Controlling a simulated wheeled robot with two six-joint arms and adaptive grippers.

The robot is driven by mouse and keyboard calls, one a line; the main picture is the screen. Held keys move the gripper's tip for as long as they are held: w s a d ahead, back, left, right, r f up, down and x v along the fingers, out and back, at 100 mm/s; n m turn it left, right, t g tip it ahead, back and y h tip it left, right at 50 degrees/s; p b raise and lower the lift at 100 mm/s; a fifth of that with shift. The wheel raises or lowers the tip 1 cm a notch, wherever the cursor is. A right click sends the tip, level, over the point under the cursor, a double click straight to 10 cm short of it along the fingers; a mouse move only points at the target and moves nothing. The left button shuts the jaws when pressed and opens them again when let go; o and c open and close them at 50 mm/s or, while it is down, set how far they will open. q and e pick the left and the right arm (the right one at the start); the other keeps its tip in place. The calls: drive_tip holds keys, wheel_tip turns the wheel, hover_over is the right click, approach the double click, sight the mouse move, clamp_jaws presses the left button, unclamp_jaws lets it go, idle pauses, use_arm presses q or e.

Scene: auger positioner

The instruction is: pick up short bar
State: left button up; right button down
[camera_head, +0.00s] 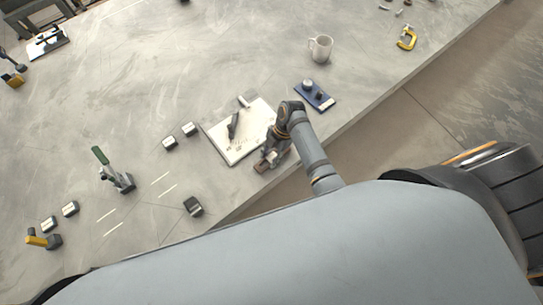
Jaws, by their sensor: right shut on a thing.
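My right gripper (266,161) is at the lower right corner of a white board, close to the table's near edge. It points down and is shut on a small brownish piece (261,167), which I take to be the short bar. The fingers hide most of this piece, and I cannot tell whether it still touches the table. My left gripper is not in view.
The white board (222,143) bears a dark tool (233,125) and a small light piece (244,101). Metal blocks (169,143), a green-handled clamp (122,181) and a dark block (193,206) stand left.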

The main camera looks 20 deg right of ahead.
sight(271, 160)
drive_tip(key=shift+r, duration=0.15)
drive_tip(key=shift+r, duration=0.25)
drive_tip(key=r, duration=0.2)
drive_tip(key=shift+s+d+r, duration=0.1)
drive_tip(key=shift+d+r, duration=0.1)
drive_tip(key=shift+r, duration=0.2)
drive_tip(key=s+d+r+b, duration=0.1)
drive_tip(key=s+d+r, duration=0.6)
drive_tip(key=s+r, duration=0.2)
drive_tip(key=shift+s+d+r+b, duration=0.25)
drive_tip(key=shift+s+d+b, duration=0.1)
drive_tip(key=shift+s, duration=0.75)
